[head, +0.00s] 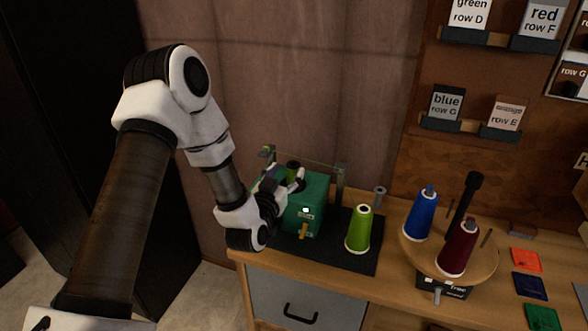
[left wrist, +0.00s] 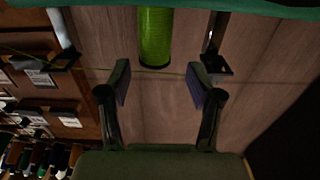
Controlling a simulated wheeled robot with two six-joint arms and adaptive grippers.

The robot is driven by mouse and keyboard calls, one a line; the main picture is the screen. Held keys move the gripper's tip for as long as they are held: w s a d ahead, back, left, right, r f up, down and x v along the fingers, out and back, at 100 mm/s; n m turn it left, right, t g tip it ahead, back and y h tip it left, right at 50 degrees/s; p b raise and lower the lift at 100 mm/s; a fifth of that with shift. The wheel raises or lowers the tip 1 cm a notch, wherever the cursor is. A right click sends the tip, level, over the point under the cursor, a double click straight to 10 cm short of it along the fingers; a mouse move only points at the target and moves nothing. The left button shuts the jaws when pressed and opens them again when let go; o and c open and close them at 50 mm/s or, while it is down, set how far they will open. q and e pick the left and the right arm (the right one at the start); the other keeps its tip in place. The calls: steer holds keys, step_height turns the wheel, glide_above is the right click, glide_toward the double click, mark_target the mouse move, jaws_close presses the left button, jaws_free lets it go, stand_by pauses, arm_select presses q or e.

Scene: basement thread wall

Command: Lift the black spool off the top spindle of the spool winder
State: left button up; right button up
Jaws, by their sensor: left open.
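The green spool winder (head: 312,208) stands on a dark mat at the left of the bench. A small spool (head: 293,167) with a dark top and green thread stands at its top, partly hidden by my gripper. In the left wrist view the spool (left wrist: 156,38) shows as a bright green cylinder with a dark rim; its spindle is hidden. My left gripper (head: 284,182) is at the winder's top, close to the spool. In the left wrist view its fingers (left wrist: 158,86) are spread and empty, with the spool just beyond the gap between them. My right gripper is not visible.
A lime thread cone (head: 359,230) stands right of the winder on the mat (head: 330,258). Blue (head: 421,214) and dark red (head: 458,248) cones stand on a round wooden turntable. A thin bar frame (head: 338,182) rises behind the winder. Labelled shelves hang on the wall.

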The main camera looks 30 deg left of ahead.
mark_target(291, 169)
arm_select(q)
steer(key=x, duration=0.4)
steer(key=shift+w+d+f+p, duration=0.25)
steer(key=shift+w+p, duration=0.1)
steer(key=shift+s+r, duration=0.2)
steer(key=shift+s, duration=0.05)
steer(key=c, duration=0.4)
steer(key=shift+d, duration=0.1)
steer(key=c, duration=0.4)
steer(key=shift+c, duration=0.2)
step_height(291, 169, up, 10)
